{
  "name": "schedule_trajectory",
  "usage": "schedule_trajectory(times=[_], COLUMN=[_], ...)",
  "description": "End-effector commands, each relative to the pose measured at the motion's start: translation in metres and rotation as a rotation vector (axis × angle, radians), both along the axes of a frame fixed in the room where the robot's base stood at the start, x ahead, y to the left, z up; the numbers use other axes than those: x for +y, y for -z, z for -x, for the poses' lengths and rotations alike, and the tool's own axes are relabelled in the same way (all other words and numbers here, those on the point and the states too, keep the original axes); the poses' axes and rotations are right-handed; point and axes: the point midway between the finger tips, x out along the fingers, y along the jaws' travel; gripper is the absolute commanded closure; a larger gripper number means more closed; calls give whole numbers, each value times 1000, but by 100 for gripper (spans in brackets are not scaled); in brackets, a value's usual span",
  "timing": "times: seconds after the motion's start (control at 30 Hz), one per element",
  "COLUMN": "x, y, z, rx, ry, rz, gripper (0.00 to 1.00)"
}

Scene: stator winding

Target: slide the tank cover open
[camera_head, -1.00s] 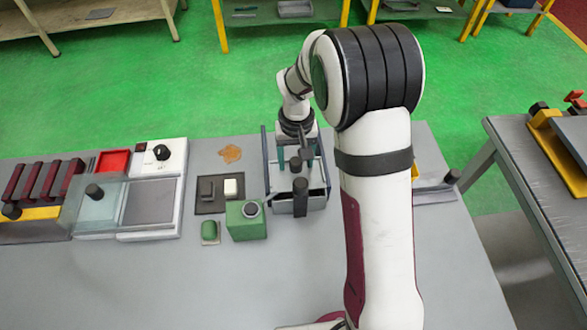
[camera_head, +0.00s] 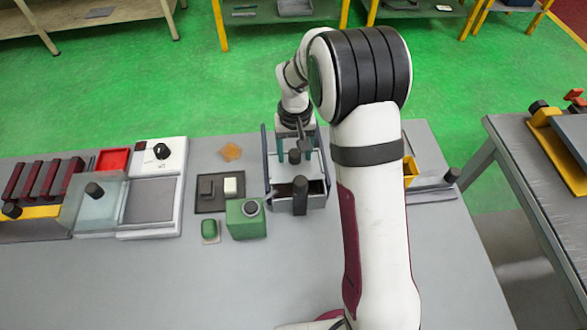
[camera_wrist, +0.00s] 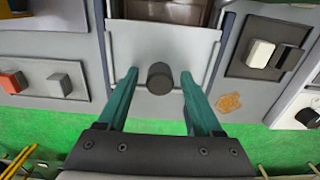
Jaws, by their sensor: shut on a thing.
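The tank (camera_head: 318,202) is a grey box in the middle of the table, between upright side plates. Its flat grey cover (camera_head: 283,171) lies over the far part, and a dark opening (camera_head: 315,187) shows at the near part. In the wrist view the light grey cover (camera_wrist: 200,50) carries a round black knob (camera_wrist: 160,78), and the brown opening (camera_wrist: 165,10) shows at the top edge.
A black upright handle (camera_head: 300,195) stands at the tank's near side. A green box (camera_head: 246,220) with a round top sits just left. A dark tray (camera_head: 219,193) holds two small blocks. The near table surface is clear.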

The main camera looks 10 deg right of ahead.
Motion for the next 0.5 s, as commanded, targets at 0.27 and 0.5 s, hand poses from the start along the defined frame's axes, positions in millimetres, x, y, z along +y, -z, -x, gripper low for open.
schedule_trajectory(times=[0.27, 0.5], x=[0, 0], y=[5, 5], z=[-10, -22], rx=[15, 16], ry=[0, 0], rz=[1, 0], gripper=[64, 64])
